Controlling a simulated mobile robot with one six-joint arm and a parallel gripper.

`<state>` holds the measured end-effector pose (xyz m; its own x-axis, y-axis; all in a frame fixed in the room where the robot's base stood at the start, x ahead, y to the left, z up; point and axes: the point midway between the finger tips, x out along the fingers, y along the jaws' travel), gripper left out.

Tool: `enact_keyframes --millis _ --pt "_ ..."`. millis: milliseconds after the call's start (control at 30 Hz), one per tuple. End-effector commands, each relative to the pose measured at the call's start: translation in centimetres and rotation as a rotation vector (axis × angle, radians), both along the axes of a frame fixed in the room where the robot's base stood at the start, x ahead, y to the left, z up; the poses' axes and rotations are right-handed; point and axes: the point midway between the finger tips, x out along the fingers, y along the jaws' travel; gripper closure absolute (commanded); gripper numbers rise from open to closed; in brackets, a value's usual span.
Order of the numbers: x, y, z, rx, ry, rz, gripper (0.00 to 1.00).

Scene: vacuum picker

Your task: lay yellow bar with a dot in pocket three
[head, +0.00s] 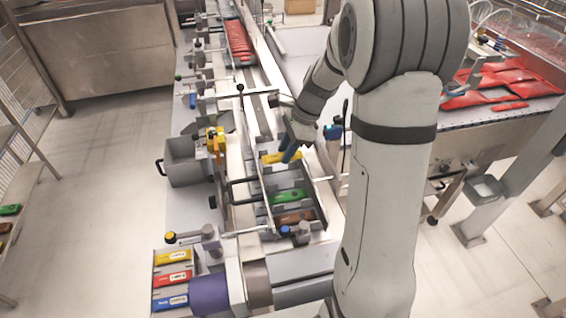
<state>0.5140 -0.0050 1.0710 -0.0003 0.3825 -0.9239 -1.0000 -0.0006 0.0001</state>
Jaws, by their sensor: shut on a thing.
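My gripper (290,153) is at the middle of the view, over the conveyor channel, its fingers pointing down. Nearer in the same row, a green bar (288,196) and a brown bar (295,216) lie in pockets. My fingers hide part of the yellow bar and the pocket under it.
A tray at the lower left holds another yellow bar (173,257), a red bar (173,279) and a blue bar (171,302). A grey bin (187,162) stands left of the channel. Rods and clamps (238,182) edge the channel. Red packs (238,42) lie farther up the line.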

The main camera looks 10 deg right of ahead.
Motion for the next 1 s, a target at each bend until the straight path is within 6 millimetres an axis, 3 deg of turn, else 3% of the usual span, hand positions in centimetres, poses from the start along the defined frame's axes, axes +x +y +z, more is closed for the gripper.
enact_keyframes --millis 433,1000 --pt "-0.1 0.0 -4.9 0.001 0.003 -0.001 0.94" --pt "0.0 0.0 -6.1 -0.001 -0.001 0.001 0.94"
